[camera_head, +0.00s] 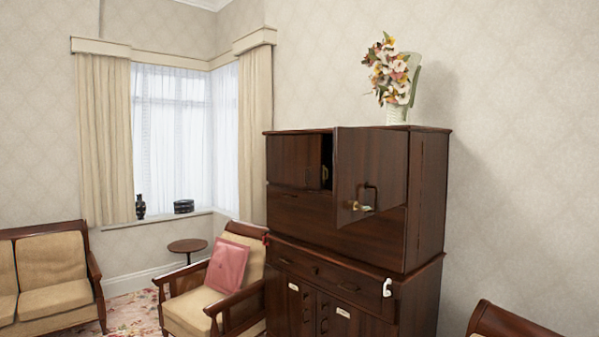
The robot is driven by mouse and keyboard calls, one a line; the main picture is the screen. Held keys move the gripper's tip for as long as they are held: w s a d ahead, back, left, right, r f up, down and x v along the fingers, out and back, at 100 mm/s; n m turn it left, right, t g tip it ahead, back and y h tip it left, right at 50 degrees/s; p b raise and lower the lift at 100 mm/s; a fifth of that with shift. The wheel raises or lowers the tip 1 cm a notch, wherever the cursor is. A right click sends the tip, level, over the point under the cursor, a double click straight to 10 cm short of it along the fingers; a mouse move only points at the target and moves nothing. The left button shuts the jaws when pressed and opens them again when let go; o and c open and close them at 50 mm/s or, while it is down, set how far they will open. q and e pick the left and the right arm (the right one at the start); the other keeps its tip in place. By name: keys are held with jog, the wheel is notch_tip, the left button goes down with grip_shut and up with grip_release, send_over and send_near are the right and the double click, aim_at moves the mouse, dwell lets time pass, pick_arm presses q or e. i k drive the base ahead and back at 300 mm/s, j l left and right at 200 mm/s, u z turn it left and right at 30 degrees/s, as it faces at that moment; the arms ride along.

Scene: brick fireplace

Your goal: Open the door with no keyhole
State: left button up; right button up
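A dark wooden cabinet (310,210) stands against the wall right of centre. Its upper right door (368,155) is swung outward and stands ajar, with a dark gap (327,150) at its left edge. A dark loop handle (371,190) and a small brass-coloured piece (355,206) are at its lower part. The upper left door (292,158) looks shut and has a small handle (307,176). The lower doors (308,308) look shut and carry small white labels. Keyholes are too small to make out. Neither of my grippers is in view.
A cushioned armchair (197,311) with a pink cushion (227,266) stands close left of the cabinet. Another wooden chair (508,321) is at the lower right. A flower vase (397,113) stands on the cabinet top. A white object (387,288) is at the drawer's right end.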

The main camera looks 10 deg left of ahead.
aim_at(294, 160)
jog(key=i+j+z, duration=0.15)
jog(key=i+j, duration=0.55)
jog(key=i+j+z, duration=0.2)
jog(key=i+j, duration=0.4)
jog(key=j, duration=0.25)
